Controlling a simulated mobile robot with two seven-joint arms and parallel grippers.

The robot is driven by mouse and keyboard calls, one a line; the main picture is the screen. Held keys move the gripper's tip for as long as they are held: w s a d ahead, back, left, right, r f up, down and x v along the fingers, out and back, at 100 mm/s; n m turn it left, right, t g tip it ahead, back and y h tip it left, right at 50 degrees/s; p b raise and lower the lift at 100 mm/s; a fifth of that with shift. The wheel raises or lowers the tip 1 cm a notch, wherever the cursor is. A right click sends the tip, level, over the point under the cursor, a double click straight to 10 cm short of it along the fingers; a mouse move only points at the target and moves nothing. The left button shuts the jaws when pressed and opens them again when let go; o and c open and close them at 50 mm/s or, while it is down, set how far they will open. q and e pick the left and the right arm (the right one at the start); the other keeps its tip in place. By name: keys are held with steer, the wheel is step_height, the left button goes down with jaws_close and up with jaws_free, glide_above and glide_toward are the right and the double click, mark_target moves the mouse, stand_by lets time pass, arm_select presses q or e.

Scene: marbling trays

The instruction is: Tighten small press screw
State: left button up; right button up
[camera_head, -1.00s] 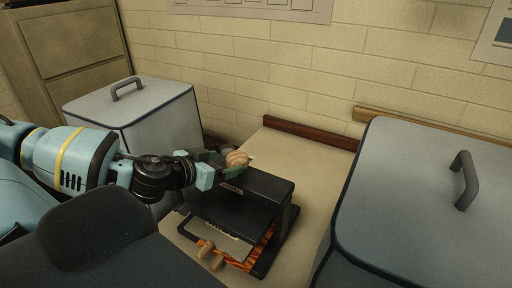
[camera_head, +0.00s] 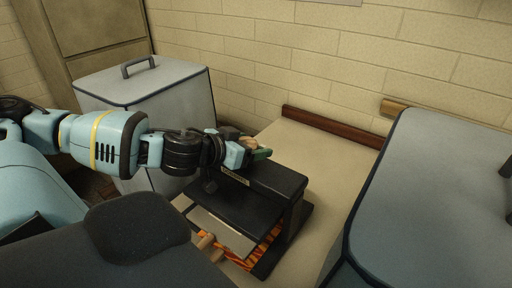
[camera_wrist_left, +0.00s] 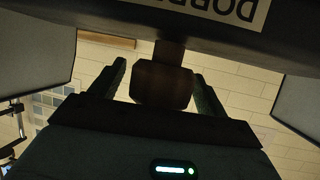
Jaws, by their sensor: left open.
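The small press (camera_head: 275,176) is a black frame on the table with a pale board and orange-patterned material under its top beam. Its screw has a brown wooden knob (camera_head: 249,141) above the beam. My left gripper (camera_head: 256,149) is at this knob, level with the top of the press. In the left wrist view, the knob (camera_wrist_left: 163,86) sits between the two open fingers of the left gripper (camera_wrist_left: 160,69), with a gap visible on each side. The screw's shaft runs from the knob to the dark labelled beam (camera_wrist_left: 120,24). My right gripper is not in view.
A grey lidded bin (camera_head: 150,85) stands behind my left arm. Another large grey lidded bin (camera_head: 430,190) stands close on the right. A dark red wooden bar (camera_head: 330,133) lies along the wall. The beige tabletop (camera_head: 305,155) behind the press is bare.

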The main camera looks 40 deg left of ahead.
arm_select(q)
steer(key=shift+w, duration=0.2)
steer(key=c, duration=1)
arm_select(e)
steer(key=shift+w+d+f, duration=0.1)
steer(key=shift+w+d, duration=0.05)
